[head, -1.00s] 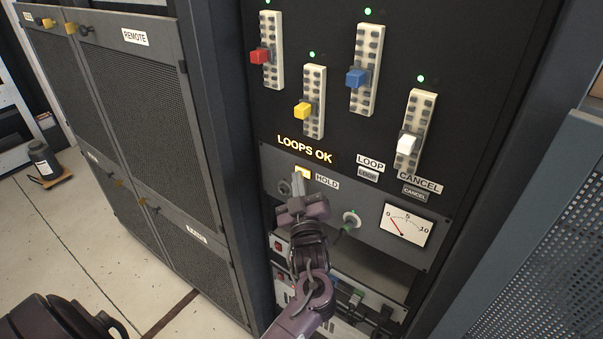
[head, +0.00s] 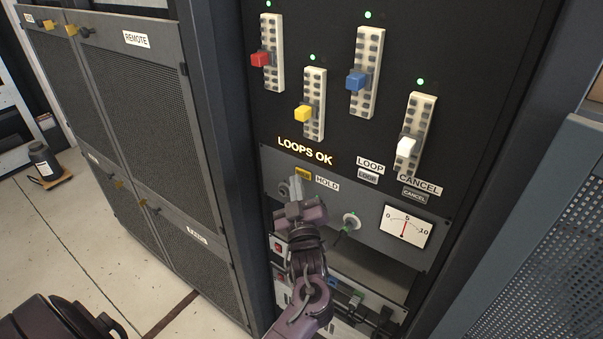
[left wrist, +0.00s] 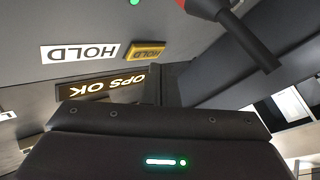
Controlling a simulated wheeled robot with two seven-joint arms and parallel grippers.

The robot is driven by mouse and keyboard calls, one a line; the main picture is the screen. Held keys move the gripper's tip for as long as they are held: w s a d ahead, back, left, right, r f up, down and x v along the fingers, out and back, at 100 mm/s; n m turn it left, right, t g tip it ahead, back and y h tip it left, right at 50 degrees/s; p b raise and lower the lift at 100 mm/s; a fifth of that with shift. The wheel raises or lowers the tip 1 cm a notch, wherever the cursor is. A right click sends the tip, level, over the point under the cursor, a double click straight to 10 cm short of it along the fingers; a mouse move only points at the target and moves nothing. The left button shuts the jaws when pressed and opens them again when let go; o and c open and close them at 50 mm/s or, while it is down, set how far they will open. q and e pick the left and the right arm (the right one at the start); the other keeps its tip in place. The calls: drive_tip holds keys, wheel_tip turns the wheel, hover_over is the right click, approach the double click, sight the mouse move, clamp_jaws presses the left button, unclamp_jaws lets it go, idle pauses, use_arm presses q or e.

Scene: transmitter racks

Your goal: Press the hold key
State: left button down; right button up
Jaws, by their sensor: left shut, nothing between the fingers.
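The hold key (head: 303,174) is a small amber key marked HOLD on the grey panel, below the lit LOOPS OK sign (head: 305,150). Its glow is dim. A white HOLD label (head: 327,183) is beside it. In the left wrist view the key (left wrist: 146,50) shows uncovered, with its label (left wrist: 80,53) to its left. My left gripper (head: 296,188) is shut and empty, with its tips just below the key in the head view. I cannot tell the exact gap between them. My right gripper is not in view.
A loop key (head: 368,177), a cancel key (head: 414,195), a round connector (head: 351,221) and a needle meter (head: 405,226) share the panel. Slider strips with coloured knobs are above. A mesh-door cabinet (head: 150,130) is at left, a perforated panel (head: 540,240) at right.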

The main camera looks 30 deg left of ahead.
use_arm(q)
drive_tip(key=s+p, duration=0.2)
drive_tip(key=s, duration=0.4)
drive_tip(key=shift+a, duration=0.25)
idle(0.5)
